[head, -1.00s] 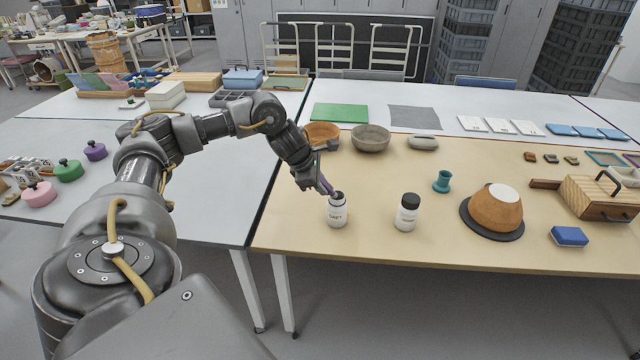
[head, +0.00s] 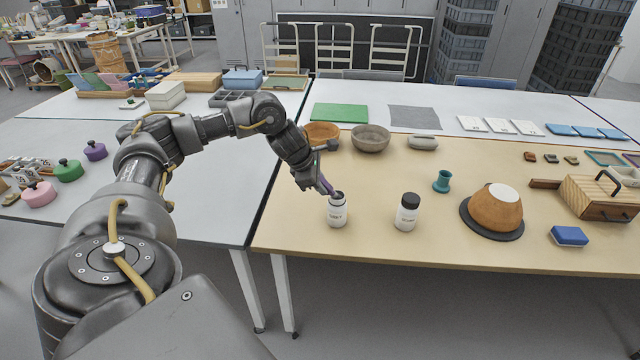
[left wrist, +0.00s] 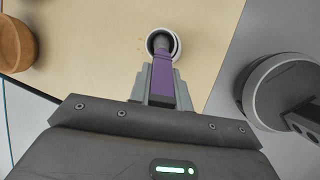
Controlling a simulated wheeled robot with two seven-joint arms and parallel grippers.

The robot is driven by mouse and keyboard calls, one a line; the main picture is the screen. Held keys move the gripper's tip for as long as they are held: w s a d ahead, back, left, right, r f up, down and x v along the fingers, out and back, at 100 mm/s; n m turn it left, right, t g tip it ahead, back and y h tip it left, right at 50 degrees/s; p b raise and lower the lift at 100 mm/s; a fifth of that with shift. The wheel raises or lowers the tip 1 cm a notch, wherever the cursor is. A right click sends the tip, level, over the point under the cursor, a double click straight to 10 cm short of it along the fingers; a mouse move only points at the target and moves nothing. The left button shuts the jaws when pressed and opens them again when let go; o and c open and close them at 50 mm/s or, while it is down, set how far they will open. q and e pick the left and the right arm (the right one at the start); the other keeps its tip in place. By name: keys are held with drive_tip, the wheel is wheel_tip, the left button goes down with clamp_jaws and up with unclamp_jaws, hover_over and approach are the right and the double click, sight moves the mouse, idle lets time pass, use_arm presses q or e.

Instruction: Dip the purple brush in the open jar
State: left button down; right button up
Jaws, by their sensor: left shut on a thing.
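My left gripper (head: 325,184) is shut on the purple brush (left wrist: 162,78). In the left wrist view the brush's purple handle lies between the fingers and its dark lower end is inside the mouth of the open jar (left wrist: 175,45). In the head view the open jar (head: 337,215) is white with a dark rim and stands upright near the table's front left. The gripper is just above it, and the brush tip is hidden. A second white jar (head: 407,217) with a black lid stands to its right. My right gripper is not in view.
An orange bowl (head: 320,131) and a grey bowl (head: 370,139) stand behind the jar. The table between the jars is clear.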

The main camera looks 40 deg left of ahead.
use_arm(q)
drive_tip(key=shift+s+f, duration=0.1)
drive_tip(key=shift+r+p, duration=2.8)
drive_tip(key=shift+r, duration=0.8)
drive_tip(key=shift+f, duration=0.1)
drive_tip(key=s+d+m+g+h, duration=0.1)
drive_tip(key=s+d+m, duration=0.2)
drive_tip(key=d+m, duration=0.2)
drive_tip(key=s+d+r+m+g+h, duration=0.1)
drive_tip(key=s+d+m+g, duration=0.1)
drive_tip(key=d, duration=1)
drive_tip(key=s+d+m+g+h, duration=0.2)
drive_tip(key=s+d+m, duration=0.2)
drive_tip(key=d+m, duration=0.3)
drive_tip(key=shift+s+d+r+m, duration=0.3)
drive_tip(key=shift+s+d, duration=0.05)
drive_tip(key=shift+d, duration=0.4)
